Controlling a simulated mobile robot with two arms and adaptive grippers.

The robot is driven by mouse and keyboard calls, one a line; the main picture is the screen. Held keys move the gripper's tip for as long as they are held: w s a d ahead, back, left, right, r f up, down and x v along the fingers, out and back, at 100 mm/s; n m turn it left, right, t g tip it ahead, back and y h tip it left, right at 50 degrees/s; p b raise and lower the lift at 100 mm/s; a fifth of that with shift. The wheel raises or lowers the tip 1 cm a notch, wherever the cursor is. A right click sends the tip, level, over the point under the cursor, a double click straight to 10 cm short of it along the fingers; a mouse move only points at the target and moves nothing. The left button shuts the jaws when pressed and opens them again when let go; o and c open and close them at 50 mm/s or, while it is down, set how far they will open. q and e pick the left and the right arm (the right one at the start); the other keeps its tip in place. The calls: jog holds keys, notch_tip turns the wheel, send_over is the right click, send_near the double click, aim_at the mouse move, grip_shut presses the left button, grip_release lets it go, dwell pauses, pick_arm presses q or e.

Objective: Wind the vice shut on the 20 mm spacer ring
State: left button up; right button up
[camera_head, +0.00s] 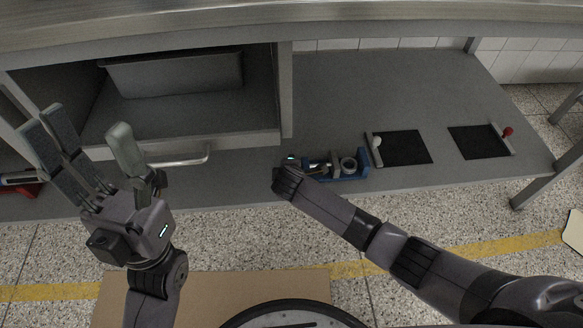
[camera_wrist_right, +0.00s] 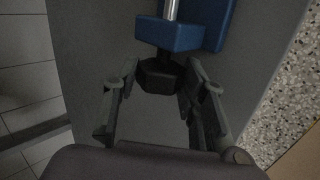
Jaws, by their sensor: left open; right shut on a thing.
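The blue vice (camera_head: 352,177) sits on the grey bench near its front edge. A grey ring (camera_head: 348,165) shows at the vice's right part; I cannot tell whether the jaws touch it. My right gripper (camera_head: 287,172) is at the vice's left end. In the right wrist view its fingers (camera_wrist_right: 161,72) are closed around the dark knob (camera_wrist_right: 160,78) at the end of the vice, below a blue block (camera_wrist_right: 168,36) and a metal rod (camera_wrist_right: 171,9). My left gripper (camera_head: 84,140) is open and empty, raised in front of the shelf at the left.
The bench behind the vice is clear.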

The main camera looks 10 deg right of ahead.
jog(key=shift+s+f, duration=0.15)
jog(key=shift+f, duration=0.05)
jog(key=shift+c, duration=0.5)
jog(key=shift+t, duration=0.7)
jog(key=o, duration=0.9)
jog(key=shift+c, duration=0.2)
jog(key=shift+r, duration=0.1)
jog(key=v, duration=1.2)
